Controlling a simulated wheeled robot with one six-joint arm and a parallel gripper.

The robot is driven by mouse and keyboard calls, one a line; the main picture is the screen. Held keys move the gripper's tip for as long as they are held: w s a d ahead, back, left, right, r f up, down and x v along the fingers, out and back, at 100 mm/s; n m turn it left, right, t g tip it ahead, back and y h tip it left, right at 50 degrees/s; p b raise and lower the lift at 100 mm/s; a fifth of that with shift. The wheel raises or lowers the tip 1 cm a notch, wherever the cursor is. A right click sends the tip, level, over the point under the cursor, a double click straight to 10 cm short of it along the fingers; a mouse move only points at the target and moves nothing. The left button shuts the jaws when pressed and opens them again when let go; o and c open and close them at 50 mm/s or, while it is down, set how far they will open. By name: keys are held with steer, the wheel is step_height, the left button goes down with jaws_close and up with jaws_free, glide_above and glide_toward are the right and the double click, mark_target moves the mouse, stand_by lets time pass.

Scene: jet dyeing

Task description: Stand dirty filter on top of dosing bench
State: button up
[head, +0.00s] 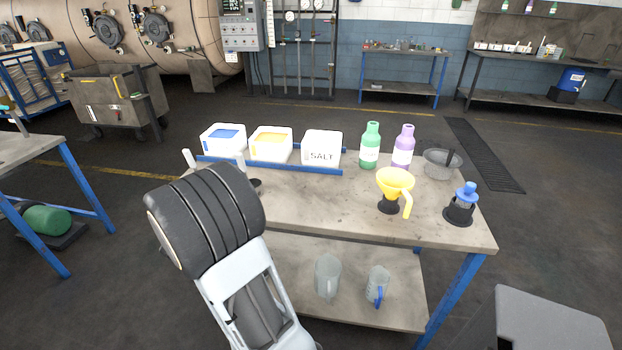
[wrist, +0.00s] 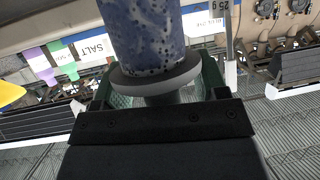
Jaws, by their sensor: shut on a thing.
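The dirty filter (wrist: 145,38) fills the upper middle of the wrist view. It is a blue cylinder with dark specks, above a grey round flange. My gripper (wrist: 158,88) is shut on it just below the flange, with a dark green finger on each side. The dosing bench (head: 330,205) stands in the middle of the head view, with a worn beige top and blue legs. My arm covers its left front part. In the head view the gripper and filter are hidden behind my arm. I cannot tell the filter's height over the bench.
A blue-edged tray (head: 315,172) with white bins, one marked SALT (head: 321,150), lines the back. Green (head: 371,146) and purple (head: 403,148) bottles, a mesh basket (head: 437,165), yellow funnel (head: 394,181) and blue-topped item (head: 465,195) occupy the right. The front middle top is clear.

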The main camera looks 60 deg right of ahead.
steer(key=s+d+r+m+g+p, duration=0.8)
steer(key=s+d+r+p, duration=0.4)
steer(key=r, duration=0.5)
steer(key=w+d+f, duration=0.1)
steer(key=d+f, duration=1.1)
steer(key=d, duration=0.2)
steer(key=shift+d+f+n+g+h+p, duration=0.3)
steer(key=shift+g+h+p, duration=0.1)
steer(key=shift+p, duration=0.05)
steer(key=shift+f, duration=0.15)
steer(key=o, duration=0.9)
steer(key=shift+o, duration=0.2)
